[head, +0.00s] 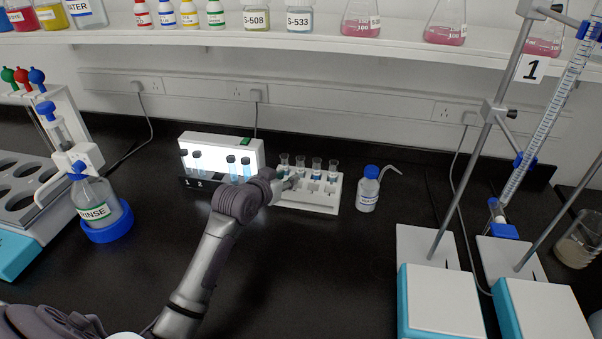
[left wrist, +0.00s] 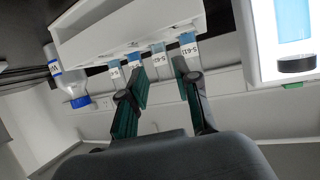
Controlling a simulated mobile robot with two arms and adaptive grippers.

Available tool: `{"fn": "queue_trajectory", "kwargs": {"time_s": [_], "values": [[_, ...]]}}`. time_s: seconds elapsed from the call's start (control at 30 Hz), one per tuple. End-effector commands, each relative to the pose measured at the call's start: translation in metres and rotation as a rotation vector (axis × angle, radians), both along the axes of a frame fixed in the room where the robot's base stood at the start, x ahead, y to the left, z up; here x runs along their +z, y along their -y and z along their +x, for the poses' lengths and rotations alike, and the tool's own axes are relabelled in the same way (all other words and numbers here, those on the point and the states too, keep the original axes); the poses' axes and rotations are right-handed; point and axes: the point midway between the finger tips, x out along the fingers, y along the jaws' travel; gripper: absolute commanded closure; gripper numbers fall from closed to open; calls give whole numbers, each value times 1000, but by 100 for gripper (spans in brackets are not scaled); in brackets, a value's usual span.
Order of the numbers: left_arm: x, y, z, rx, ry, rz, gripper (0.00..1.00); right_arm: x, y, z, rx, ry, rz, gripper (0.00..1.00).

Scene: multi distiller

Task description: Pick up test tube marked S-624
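A white rack (head: 306,207) on the black bench holds several test tubes (head: 316,168) with pale blue liquid, standing upright. In the left wrist view, the rack (left wrist: 125,28) appears upside down, with labelled tubes hanging from it. One label begins "S-6" on the tube (left wrist: 187,48) by the right finger; another labelled tube (left wrist: 159,62) shows between the fingers. I cannot read S-624 with certainty on any tube. My left gripper (head: 288,184) is at the rack's left end. In the left wrist view it (left wrist: 160,75) is open, fingers apart, with no clear grip. My right gripper is not visible.
A lit white box (head: 222,150) with more tubes stands left of the rack. A small wash bottle (head: 367,190) with a blue cap stands to its right.

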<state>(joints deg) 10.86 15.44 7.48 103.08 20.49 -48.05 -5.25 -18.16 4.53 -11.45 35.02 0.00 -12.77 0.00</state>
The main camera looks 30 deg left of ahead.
Motion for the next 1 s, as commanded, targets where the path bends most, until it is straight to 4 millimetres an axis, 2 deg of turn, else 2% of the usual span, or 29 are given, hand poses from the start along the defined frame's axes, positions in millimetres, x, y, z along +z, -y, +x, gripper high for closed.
{"fn": "queue_trajectory", "kwargs": {"time_s": [0.13,0.27,0.4,0.6,0.9,1.0], "values": [[-6,0,16,1,0,0,69,1,0,0,0,0,0,60],[-8,0,22,1,-1,0,69,3,-1,17,0,24,2,60],[-11,2,41,-1,-1,-1,69,10,-2,29,0,44,4,60],[-21,2,64,0,-1,0,69,11,-2,26,0,39,3,60],[-23,2,68,0,-1,2,69,10,-1,17,0,25,2,60],[-23,2,68,0,-1,2,85,10,-1,16,0,23,2,60]]}}
